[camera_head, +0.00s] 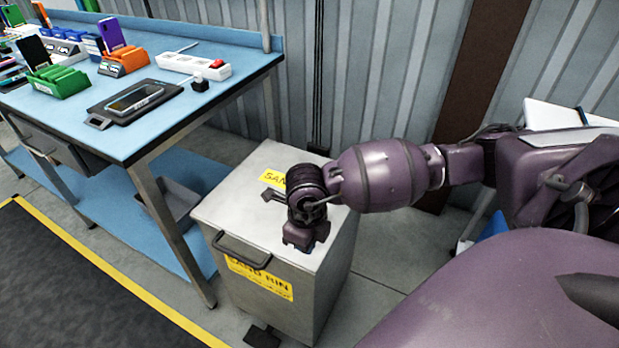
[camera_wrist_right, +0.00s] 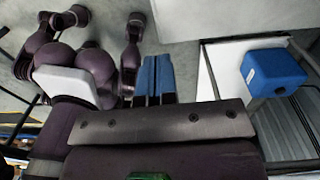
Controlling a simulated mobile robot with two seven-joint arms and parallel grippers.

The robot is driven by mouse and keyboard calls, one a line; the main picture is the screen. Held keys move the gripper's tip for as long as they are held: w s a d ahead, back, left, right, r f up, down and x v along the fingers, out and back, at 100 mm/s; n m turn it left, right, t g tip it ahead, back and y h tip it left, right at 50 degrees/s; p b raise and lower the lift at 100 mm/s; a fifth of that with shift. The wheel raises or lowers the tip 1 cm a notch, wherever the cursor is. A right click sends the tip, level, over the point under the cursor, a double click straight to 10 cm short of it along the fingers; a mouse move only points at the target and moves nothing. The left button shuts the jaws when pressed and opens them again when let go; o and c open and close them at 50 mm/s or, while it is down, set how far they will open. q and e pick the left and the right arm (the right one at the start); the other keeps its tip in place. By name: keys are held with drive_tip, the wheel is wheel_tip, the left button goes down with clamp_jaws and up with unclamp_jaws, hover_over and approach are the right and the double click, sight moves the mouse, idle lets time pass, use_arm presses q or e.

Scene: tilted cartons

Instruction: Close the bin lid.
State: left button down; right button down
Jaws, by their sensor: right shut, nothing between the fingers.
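The bin (camera_head: 290,300) is a grey metal box with a yellow label on its front, beside the blue workbench. Its lid (camera_head: 245,205) lies flat across the top, with a dark handle (camera_head: 242,248) at the front edge and a yellow label partly hidden by my right wrist. I see no gap under the lid's front edge. My right gripper (camera_head: 307,240) points down over the right part of the lid, shut and empty; I cannot tell whether it touches. Its blue fingers show close together in the right wrist view (camera_wrist_right: 153,80). My left gripper is not in view.
The blue workbench (camera_head: 150,125) with phones, holders and a power strip (camera_head: 194,66) stands left of the bin. A corrugated wall is behind. A dark pedal (camera_head: 262,336) is at the bin's foot. A blue box (camera_wrist_right: 272,72) shows in the right wrist view.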

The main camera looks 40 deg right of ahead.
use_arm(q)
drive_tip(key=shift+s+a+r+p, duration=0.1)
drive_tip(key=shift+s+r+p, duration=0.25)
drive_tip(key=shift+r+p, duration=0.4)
use_arm(e)
drive_tip(key=s+a+r, duration=0.3)
drive_tip(key=a, duration=0.6)
drive_tip(key=shift+s+r, duration=0.3)
drive_tip(key=shift+s, duration=0.05)
